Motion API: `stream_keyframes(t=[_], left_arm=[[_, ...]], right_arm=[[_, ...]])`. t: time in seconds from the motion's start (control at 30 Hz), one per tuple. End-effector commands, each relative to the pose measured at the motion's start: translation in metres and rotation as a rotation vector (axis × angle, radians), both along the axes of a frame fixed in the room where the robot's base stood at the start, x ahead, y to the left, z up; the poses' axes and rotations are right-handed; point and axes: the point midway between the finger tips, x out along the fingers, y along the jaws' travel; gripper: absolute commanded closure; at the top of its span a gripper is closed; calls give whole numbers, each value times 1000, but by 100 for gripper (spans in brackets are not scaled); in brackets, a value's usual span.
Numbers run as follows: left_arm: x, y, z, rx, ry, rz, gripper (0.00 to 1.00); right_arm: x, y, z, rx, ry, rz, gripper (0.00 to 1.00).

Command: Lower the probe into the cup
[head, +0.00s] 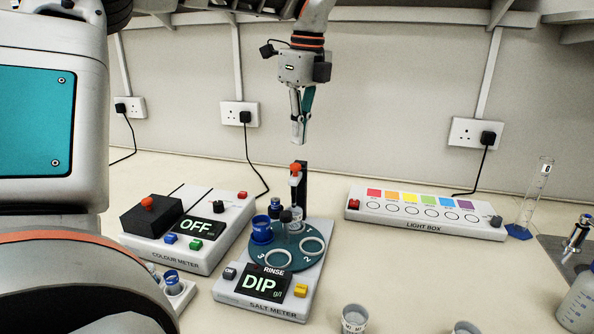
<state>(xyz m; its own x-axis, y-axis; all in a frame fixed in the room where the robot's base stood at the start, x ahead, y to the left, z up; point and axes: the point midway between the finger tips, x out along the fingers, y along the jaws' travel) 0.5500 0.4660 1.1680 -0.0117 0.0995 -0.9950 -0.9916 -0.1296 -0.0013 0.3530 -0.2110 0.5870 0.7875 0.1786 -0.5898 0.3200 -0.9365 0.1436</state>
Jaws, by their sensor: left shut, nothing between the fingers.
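The probe (295,186), pale with an orange-red top, is on a dark upright post at the back of the salt meter (230,291). Its lower end is partly hidden behind a dark-topped grey part, so I cannot tell its depth. A blue cup (262,232) stands on the left of the teal round carousel (252,262). Two ring places, marked 2 and 3, look empty. The salt meter's display reads "DIP", with "RINSE" above it. My left gripper (298,140) is shut and empty, pointing down above the probe's orange top, apart from it. My right gripper is not in view.
The colour meter (185,240), reading "OFF", stands left of the salt meter. The light box (425,212) is at the right, with a glass cylinder (535,190) beyond it. A white cup (354,319) stands at the front. The bench between is clear.

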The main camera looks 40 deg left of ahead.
Motion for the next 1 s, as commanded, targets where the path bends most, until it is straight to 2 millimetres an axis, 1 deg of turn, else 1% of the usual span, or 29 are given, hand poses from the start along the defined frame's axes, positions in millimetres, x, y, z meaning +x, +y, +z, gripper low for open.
stream_keyframes(t=[0.03,0.1,0.23,0.4,0.57,0.87,1.0], left_arm=[[1,1,-14,0,8,0,100],[1,2,-22,0,8,1,100],[0,3,-36,-2,8,0,100],[0,4,-46,-1,3,0,100],[0,5,-50,-1,2,0,100],[0,5,-50,-1,1,1,100],[0,5,-57,-1,4,1,100]], right_arm=[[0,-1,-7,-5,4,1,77],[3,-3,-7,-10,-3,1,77],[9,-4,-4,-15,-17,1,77],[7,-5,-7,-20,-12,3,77],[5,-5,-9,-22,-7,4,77],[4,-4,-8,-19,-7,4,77],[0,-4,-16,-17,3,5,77]])
